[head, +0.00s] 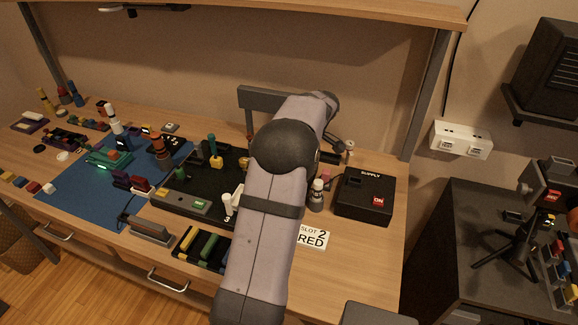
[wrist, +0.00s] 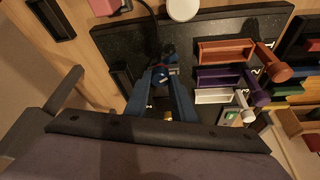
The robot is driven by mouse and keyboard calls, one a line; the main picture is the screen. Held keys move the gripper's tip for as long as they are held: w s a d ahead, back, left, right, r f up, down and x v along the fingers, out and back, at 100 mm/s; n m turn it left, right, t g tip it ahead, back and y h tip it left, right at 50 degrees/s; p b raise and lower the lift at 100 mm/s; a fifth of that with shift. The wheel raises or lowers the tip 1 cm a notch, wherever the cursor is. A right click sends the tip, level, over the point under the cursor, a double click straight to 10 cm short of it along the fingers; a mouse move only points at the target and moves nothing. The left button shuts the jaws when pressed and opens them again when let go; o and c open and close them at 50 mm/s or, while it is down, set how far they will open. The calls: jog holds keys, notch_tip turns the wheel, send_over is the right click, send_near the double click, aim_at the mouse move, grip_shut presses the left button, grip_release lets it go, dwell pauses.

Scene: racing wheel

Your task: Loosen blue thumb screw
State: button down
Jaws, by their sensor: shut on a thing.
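The blue thumb screw (wrist: 160,72) shows in the wrist view at the end of my fingers, over the black board (wrist: 125,40). My gripper (wrist: 161,82) has its two blue fingers converging on the screw, and it is shut on it. The fingertips and the screw are close in colour, so the exact contact is hard to make out. In the head view my arm covers the gripper and the screw. Part of the black board (head: 192,182) shows there to the left of my arm.
Red-brown (wrist: 225,50), purple (wrist: 220,76) and white (wrist: 218,96) slots with matching knobs lie right of my fingers. The black supply box (head: 364,197) and a "SLOT 2 RED" card (head: 312,237) are right of my arm. A blue mat (head: 75,188) holds several parts at left.

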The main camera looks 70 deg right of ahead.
jog(key=c, duration=1.5)
grip_release()
jog(key=shift+b+v, duration=0.6)
jog(key=shift+v, duration=3.1)
